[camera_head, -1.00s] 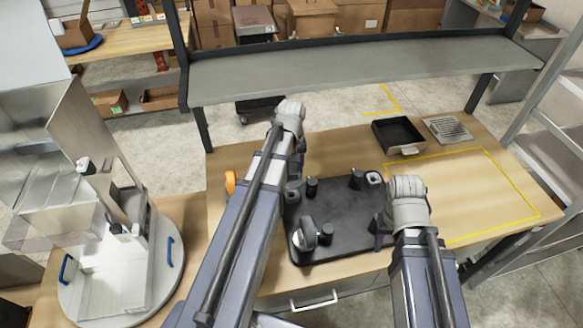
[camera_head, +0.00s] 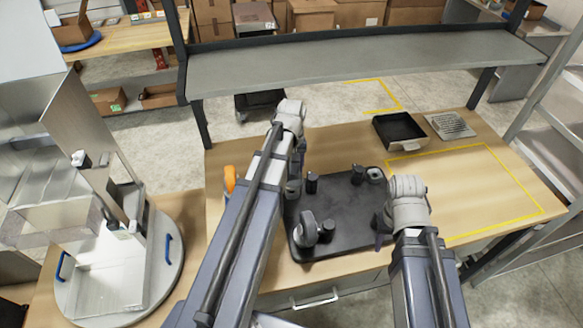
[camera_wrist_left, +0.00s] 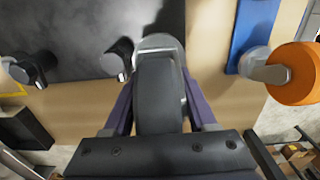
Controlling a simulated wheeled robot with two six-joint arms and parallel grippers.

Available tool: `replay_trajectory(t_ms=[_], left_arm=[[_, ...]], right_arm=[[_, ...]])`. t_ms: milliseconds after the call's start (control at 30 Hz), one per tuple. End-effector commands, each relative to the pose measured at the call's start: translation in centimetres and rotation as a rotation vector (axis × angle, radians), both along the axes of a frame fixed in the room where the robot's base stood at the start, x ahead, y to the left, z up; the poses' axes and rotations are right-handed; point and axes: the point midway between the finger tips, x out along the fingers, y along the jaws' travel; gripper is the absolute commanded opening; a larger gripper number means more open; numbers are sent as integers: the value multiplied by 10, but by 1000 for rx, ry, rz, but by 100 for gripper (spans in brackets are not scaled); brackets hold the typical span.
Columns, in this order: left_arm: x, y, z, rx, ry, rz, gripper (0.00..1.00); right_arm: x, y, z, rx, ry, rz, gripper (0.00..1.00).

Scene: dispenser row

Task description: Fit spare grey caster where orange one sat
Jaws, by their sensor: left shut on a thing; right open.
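A black base plate (camera_head: 335,225) lies on the bench with short black posts and grey casters on it. My left gripper (camera_wrist_left: 158,88) is shut on a grey caster (camera_wrist_left: 158,100), whose metal bracket is at the plate's far left corner. I cannot tell whether the bracket is seated. The orange caster (camera_head: 230,178) lies apart on the wood, left of my left arm; it also shows in the left wrist view (camera_wrist_left: 295,75). My right gripper (camera_head: 382,222) is open at the plate's right edge, partly hidden by its arm.
A black post (camera_wrist_left: 117,58) stands close beside the held caster. A flat blue piece (camera_wrist_left: 252,30) lies near the orange caster. A black tray (camera_head: 400,130) and a vented metal plate (camera_head: 449,125) lie at the back right. The yellow-outlined area (camera_head: 480,190) is clear.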

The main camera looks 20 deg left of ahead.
Motion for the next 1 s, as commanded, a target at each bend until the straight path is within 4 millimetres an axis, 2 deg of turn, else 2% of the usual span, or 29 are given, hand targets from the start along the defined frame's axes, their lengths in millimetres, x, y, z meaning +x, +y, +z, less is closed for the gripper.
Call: replay_trajectory(t_ms=[1000], left_arm=[[0, 0, -20, 0, 0, 0, 0]], right_arm=[[0, 0, -20, -1, 0, 2, 50]])
